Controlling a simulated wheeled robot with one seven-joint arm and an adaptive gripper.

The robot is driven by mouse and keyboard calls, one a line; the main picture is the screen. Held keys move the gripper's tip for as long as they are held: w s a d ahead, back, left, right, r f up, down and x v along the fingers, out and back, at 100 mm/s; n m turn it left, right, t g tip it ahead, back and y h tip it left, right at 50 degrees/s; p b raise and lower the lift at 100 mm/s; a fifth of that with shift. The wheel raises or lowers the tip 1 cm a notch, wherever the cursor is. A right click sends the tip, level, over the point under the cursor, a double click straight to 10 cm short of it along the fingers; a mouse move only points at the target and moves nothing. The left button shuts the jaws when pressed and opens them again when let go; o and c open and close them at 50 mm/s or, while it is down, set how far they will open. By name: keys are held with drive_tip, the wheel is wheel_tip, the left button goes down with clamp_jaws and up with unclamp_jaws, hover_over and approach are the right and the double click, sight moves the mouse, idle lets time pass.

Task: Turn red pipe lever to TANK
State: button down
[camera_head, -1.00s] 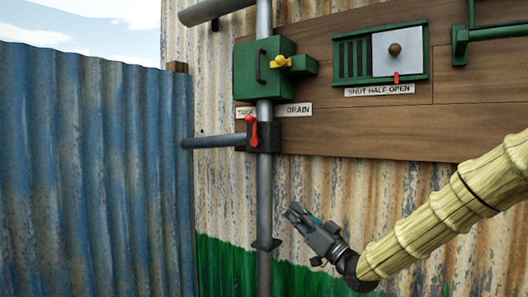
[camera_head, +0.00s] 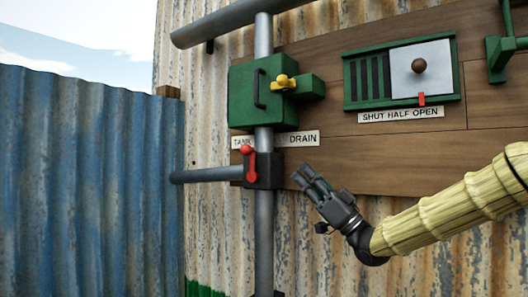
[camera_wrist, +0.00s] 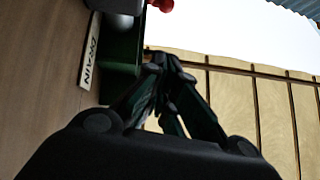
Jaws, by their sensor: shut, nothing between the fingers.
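The red pipe lever (camera_head: 250,164) sits on a dark valve block (camera_head: 268,171) on the grey vertical pipe. Its handle points up and slightly left, toward the TANK label (camera_head: 242,142). The DRAIN label (camera_head: 303,139) is at the upper right of the valve; it also shows in the wrist view (camera_wrist: 90,51). My gripper (camera_head: 301,175) is shut and empty, just right of the valve block and apart from the lever. In the wrist view its fingers (camera_wrist: 158,66) meet at the tips. A small red part (camera_wrist: 161,5) shows at the top there; I cannot tell which thing it is.
Above the lever is a green box (camera_head: 256,92) with a yellow knob (camera_head: 284,82). A green-framed vent with a white slide (camera_head: 421,69) is to the right. A horizontal pipe (camera_head: 205,174) runs left. Blue corrugated fence (camera_head: 80,190) stands at left.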

sight(251, 164)
drive_tip(key=w+a+r+p, duration=0.2)
drive_tip(key=a, duration=0.1)
drive_tip(key=w+a+r+p, duration=0.2)
drive_tip(key=a, duration=0.1)
drive_tip(key=w+a+r+p, duration=0.2)
drive_tip(key=a, duration=0.2)
drive_tip(key=shift+r+p, duration=0.2)
drive_tip(key=shift+p, duration=0.2)
